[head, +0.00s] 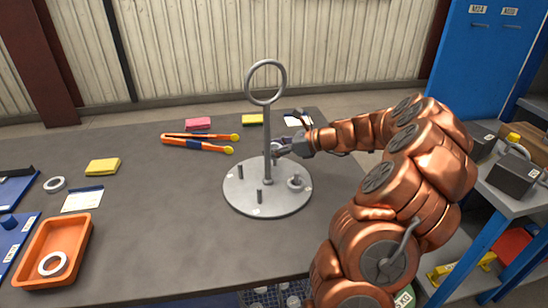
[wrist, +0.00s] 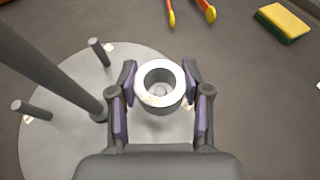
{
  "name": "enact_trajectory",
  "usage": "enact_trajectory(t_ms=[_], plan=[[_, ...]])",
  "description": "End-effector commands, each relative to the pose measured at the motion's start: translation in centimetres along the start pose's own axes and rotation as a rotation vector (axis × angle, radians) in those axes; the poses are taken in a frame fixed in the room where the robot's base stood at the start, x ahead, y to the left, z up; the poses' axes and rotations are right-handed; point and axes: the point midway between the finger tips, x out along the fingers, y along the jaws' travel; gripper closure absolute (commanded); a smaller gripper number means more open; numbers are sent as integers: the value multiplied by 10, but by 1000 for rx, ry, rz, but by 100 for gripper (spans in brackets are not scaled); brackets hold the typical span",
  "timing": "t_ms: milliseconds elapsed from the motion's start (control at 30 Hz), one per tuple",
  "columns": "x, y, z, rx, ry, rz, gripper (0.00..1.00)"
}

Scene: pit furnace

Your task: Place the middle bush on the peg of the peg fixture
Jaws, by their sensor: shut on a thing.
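The peg fixture is a round grey plate (head: 240,196) with a tall post (head: 267,130) topped by a ring, and short upright pegs (head: 240,172) around it. My gripper (head: 284,148) is above the plate, right of the post. In the wrist view my gripper (wrist: 160,105) is shut on a pale metal bush (wrist: 143,92), its bore facing the camera. A round grey form shows inside the bore. In the head view a peg with a wider collar or ring at its foot (head: 295,183) stands below my gripper. The held bush is partly hidden in the head view.
A grey ring (head: 55,184) lies at the table's left. An orange tray (head: 77,232) holds a white ring (head: 53,264). Orange tongs (head: 195,142) and yellow sponges (head: 103,167) lie around the fixture. The tall post stands close left of my gripper.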

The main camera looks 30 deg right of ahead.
Motion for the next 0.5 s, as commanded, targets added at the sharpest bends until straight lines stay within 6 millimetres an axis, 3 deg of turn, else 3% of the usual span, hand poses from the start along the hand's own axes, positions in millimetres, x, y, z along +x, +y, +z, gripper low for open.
enact_trajectory(t_ms=[267,500], plan=[[11,0,-29,4,-1,-1,100],[12,0,-32,1,-1,-2,100]])
